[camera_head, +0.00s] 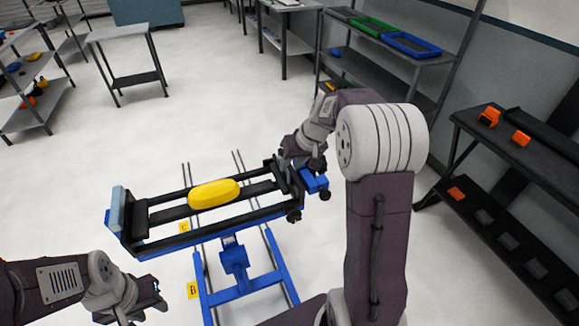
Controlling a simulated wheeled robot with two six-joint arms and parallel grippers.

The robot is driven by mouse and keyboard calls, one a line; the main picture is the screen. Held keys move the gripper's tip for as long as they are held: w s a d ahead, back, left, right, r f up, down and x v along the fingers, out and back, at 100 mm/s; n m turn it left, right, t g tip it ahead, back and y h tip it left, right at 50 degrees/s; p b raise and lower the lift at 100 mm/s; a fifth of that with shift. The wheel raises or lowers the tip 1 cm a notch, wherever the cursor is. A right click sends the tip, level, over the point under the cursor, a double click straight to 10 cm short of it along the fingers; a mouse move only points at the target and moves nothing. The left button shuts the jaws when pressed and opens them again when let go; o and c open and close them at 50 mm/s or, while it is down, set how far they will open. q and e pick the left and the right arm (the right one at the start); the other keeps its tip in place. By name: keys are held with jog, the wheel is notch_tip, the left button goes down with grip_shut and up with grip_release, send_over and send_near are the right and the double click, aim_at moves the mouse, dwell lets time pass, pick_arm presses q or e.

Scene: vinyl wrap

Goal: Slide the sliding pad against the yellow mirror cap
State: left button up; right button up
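The yellow mirror cap (214,193) lies across the rails of a dark frame on a blue stand (236,258). An upright pad with a light blue face (117,209) stands at the frame's left end, apart from the cap. At the right end is a dark upright part (291,190); I cannot tell which end piece is the sliding pad. My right gripper (310,172) is at that right end, beside a blue block, and its fingers are hidden. My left gripper (150,304) is low at the left, apart from the frame; its finger opening is unclear.
A shelf with orange items (489,117) stands at the right. Another rack at the back holds green and blue trays (411,45). A small table (118,31) and shelves stand at the back left. The floor (60,190) left of the stand is clear.

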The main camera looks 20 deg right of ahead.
jog(key=shift+x, duration=0.85)
grip_shut()
dwell(0.8)
